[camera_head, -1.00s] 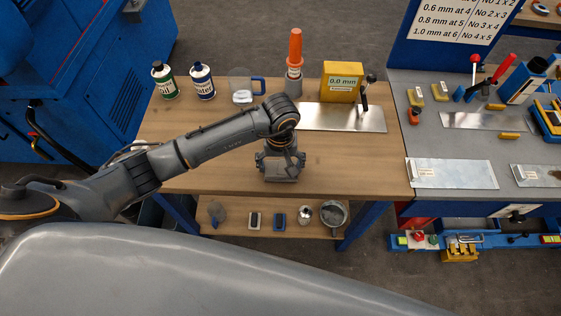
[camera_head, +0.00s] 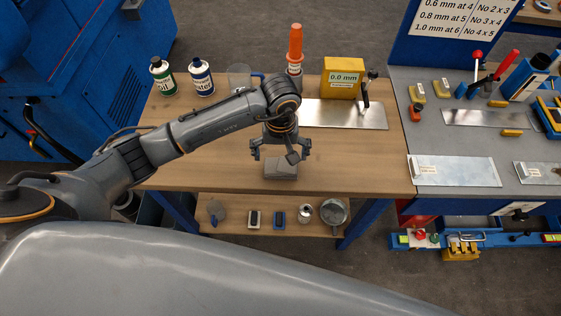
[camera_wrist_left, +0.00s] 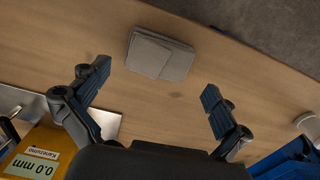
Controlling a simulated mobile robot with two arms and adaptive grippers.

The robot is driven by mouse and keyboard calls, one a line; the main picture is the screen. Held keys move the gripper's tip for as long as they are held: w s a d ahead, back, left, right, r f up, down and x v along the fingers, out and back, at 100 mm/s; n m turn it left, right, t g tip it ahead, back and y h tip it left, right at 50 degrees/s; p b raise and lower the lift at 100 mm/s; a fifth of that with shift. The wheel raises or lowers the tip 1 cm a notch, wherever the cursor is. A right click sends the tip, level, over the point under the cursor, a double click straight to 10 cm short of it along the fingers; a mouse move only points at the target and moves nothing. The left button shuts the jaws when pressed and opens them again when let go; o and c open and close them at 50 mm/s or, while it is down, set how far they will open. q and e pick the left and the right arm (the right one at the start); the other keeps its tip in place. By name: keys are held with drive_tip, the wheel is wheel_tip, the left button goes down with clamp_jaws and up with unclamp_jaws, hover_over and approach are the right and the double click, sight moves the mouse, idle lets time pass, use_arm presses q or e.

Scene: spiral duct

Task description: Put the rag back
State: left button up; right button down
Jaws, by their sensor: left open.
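The rag (camera_head: 281,168) is a folded grey cloth lying flat on the wooden bench (camera_head: 350,165), near its front edge. It also shows in the left wrist view (camera_wrist_left: 160,55), ahead of the fingertips and apart from them. My left gripper (camera_head: 281,154) is above the bench just behind the rag. In the left wrist view its two blue-padded fingers (camera_wrist_left: 155,88) are spread wide with nothing between them. My right gripper is not in view.
A metal sheet (camera_head: 340,116) lies right of the arm. Bare wood surrounds the rag. A lower shelf (camera_head: 265,218) holds several small items.

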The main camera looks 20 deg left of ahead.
sight(281, 166)
use_arm(q)
wheel_tip(281, 166, up, 8)
drive_tip(key=b, duration=0.2)
drive_tip(key=shift+r, duration=0.2)
idle(0.3)
